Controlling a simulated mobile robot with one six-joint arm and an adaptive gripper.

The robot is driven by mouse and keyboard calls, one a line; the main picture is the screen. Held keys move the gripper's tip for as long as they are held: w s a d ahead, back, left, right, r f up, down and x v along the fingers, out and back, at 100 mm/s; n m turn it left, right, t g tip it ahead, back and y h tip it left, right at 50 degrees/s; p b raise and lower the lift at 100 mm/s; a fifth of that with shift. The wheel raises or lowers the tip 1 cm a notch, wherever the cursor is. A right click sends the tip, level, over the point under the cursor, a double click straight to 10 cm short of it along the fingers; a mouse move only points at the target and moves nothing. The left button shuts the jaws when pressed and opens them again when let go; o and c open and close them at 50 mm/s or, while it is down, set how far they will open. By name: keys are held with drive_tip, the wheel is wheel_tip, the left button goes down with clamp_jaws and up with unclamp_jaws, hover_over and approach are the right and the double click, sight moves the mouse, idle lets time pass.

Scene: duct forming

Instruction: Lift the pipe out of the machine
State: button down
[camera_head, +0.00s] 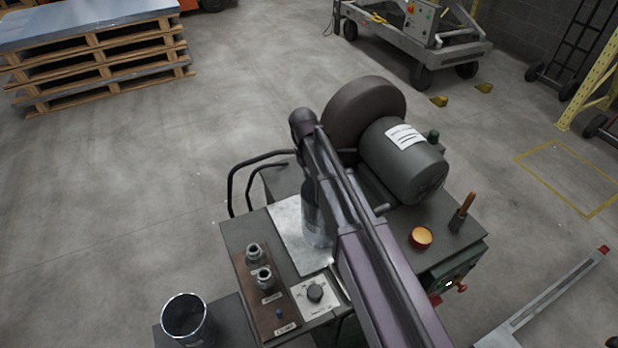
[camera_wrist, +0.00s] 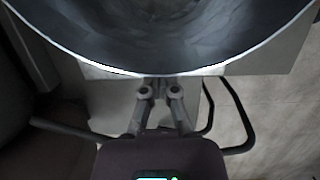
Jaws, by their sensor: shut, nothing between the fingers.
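The machine (camera_head: 240,240) stands in the middle of the head view. A shiny grey pipe (camera_head: 314,228) stands on its bright plate, largely hidden behind my arm. In the wrist view the pipe's wide open rim (camera_wrist: 158,73) and dark inside (camera_wrist: 160,35) fill the top. My gripper (camera_wrist: 161,92) is at the near side of that rim, its two fingers shut with nothing between them. I cannot tell whether the fingertips touch the pipe's wall. The gripper is hidden in the head view.
A dark wheel (camera_head: 362,108) and a grey motor (camera_head: 403,160) sit at the machine's back. A second open metal cylinder (camera_head: 187,318) stands at the lower left. A black bent rail (camera_head: 232,190) sticks out left. The floor (camera_head: 130,190) on the left is clear.

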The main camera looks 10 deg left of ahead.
sight(314, 195)
drive_tip(key=shift+b+x, duration=2.1)
drive_tip(key=shift+x, duration=0.35)
drive_tip(key=shift+s+d, duration=0.6)
drive_tip(key=shift+s, duration=0.2)
drive_tip(key=shift+w, duration=0.1)
drive_tip(key=shift+a+r, duration=0.1)
drive_tip(key=shift+r, duration=0.1)
drive_tip(key=p+v, duration=0.9)
drive_tip(key=shift+r+p, duration=0.25)
drive_tip(key=shift+p, duration=0.1)
drive_tip(key=shift+w, duration=0.1)
